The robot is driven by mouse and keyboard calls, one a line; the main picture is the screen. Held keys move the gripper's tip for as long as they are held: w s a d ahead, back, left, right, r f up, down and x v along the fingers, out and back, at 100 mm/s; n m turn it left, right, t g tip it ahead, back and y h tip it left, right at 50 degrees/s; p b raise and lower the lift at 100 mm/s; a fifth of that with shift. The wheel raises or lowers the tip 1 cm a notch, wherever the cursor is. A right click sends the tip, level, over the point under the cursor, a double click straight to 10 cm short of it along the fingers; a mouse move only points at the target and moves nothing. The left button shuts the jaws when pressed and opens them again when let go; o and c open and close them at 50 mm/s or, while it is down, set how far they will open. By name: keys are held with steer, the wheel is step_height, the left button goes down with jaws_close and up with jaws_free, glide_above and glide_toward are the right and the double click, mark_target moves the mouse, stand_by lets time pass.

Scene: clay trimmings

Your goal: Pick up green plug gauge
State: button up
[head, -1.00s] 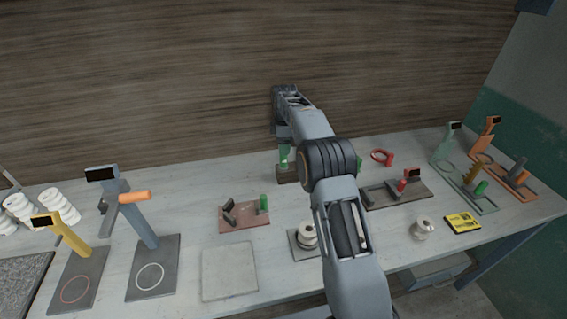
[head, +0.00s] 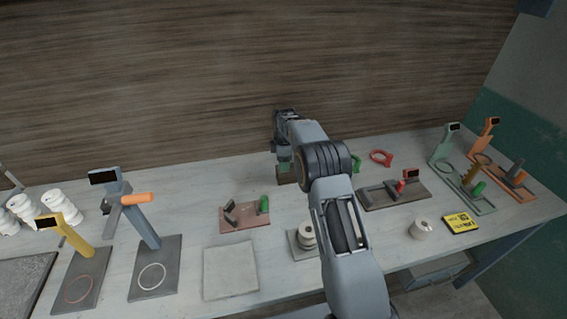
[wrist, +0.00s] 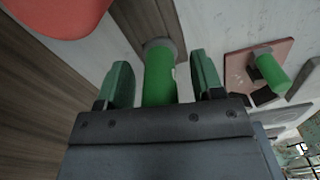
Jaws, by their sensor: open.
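The green plug gauge (wrist: 158,78) is a green cylinder standing in a grey collar on a brown block (wrist: 140,20) in the wrist view. My gripper (wrist: 163,78) is open, with one green finger on each side of the gauge and a narrow gap showing at both sides. In the head view my gripper (head: 284,162) is at the back of the table, just above the brown block (head: 287,176). The gauge is mostly hidden there by my gripper.
A reddish plate (head: 236,221) with another green cylinder (head: 263,204) lies in front. A wooden wall (head: 180,80) rises close behind.

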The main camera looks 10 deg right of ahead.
steer(key=c, duration=1.1)
steer(key=shift+o, duration=0.2)
steer(key=shift+r, duration=0.1)
